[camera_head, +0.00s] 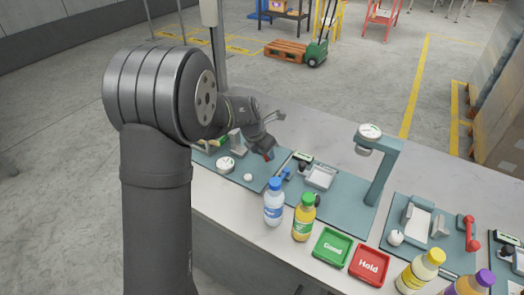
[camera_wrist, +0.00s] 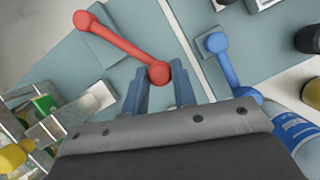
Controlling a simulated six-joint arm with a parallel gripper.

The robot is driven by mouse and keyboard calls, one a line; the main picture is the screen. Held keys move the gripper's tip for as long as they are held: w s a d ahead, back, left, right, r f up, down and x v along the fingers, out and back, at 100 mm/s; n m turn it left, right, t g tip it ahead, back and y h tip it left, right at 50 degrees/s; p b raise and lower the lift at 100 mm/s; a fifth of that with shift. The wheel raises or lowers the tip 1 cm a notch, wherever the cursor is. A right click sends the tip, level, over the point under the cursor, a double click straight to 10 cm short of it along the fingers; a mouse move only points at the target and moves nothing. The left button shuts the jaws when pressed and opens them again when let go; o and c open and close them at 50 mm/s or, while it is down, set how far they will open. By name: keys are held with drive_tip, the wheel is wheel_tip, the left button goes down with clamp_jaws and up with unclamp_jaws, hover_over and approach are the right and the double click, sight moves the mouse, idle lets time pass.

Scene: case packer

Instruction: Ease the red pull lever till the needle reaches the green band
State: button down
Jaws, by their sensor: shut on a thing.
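The red pull lever (camera_wrist: 122,46) shows in the wrist view as a red bar with a round knob at each end. My gripper (camera_wrist: 160,80) is shut on the near knob, with one finger on each side of it. In the head view my gripper (camera_head: 265,148) is over the left teal station, and only a small red part of the lever (camera_head: 268,156) shows below it. A round white dial (camera_head: 226,163) lies on the same station. Its needle and green band are too small to read.
A blue lever (camera_wrist: 228,65) is close to the right of my fingers. A blue-capped bottle (camera_head: 274,205) and a yellow-green bottle (camera_head: 303,220) stand in front. A gauge post (camera_head: 383,175) stands to the right. A second red lever (camera_head: 468,232) is at the right station.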

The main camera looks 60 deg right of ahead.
drive_tip(key=c, duration=1.2)
unclamp_jaws()
drive_tip(key=v, duration=1.7)
drive_tip(key=shift+r, duration=0.2)
